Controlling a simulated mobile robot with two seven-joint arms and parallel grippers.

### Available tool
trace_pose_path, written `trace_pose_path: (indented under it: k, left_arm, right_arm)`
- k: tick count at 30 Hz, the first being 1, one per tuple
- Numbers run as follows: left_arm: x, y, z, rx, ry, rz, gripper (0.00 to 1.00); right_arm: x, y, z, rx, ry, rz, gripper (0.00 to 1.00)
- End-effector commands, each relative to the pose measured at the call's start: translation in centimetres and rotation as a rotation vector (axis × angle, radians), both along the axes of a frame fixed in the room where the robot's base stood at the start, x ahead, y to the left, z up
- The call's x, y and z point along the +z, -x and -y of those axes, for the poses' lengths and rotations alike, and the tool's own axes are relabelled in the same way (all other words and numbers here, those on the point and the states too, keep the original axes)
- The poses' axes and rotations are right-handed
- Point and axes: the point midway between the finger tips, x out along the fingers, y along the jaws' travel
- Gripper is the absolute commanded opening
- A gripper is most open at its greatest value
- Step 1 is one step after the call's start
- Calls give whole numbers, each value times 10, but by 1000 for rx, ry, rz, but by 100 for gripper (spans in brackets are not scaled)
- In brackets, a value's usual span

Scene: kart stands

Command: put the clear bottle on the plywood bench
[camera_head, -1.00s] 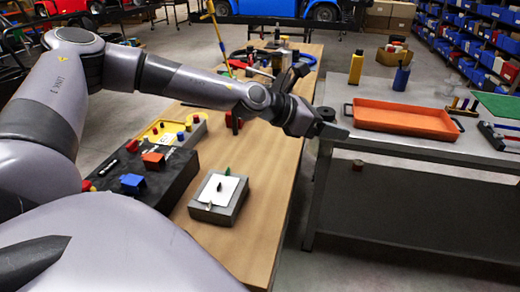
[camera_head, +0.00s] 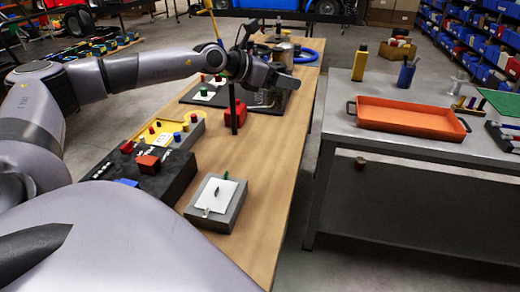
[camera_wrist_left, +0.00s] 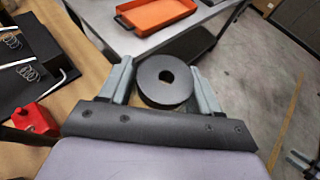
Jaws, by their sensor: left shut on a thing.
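The plywood bench (camera_head: 262,165) runs lengthwise through the head view, with a bare strip along its right side. My left gripper (camera_head: 284,80) is above the far part of this bench. In the left wrist view it is shut on a dark grey round thing with a hole in its middle (camera_wrist_left: 152,92), gripped between the two fingers (camera_wrist_left: 162,88). I see only the top of the held thing and cannot tell whether it is the clear bottle. I make out no clear bottle elsewhere. My right gripper is not in view.
A grey table (camera_head: 335,132) to the right bears an orange tray (camera_head: 408,117), a yellow bottle (camera_head: 360,65) and a blue container (camera_head: 405,76).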

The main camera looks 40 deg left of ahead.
Motion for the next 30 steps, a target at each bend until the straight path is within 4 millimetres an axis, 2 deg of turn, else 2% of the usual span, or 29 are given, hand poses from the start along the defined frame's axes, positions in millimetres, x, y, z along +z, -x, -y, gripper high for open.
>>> trace_pose_path:
  k: [1, 5, 8, 13, 30]
  left_arm:
    - [4, 1, -10, 21, 0, 3, 32]
    - [3, 3, -23, 54, 0, 0, 32]
    - [-11, 4, -26, 60, 0, -5, 32]
    - [-56, 5, -25, 61, 1, -8, 32]
    - [-110, 5, -25, 60, 1, -4, 32]
  right_arm:
    - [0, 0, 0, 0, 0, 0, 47]
    - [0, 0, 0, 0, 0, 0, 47]
    - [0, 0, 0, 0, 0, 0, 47]
    - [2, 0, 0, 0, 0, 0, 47]
    - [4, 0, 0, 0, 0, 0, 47]
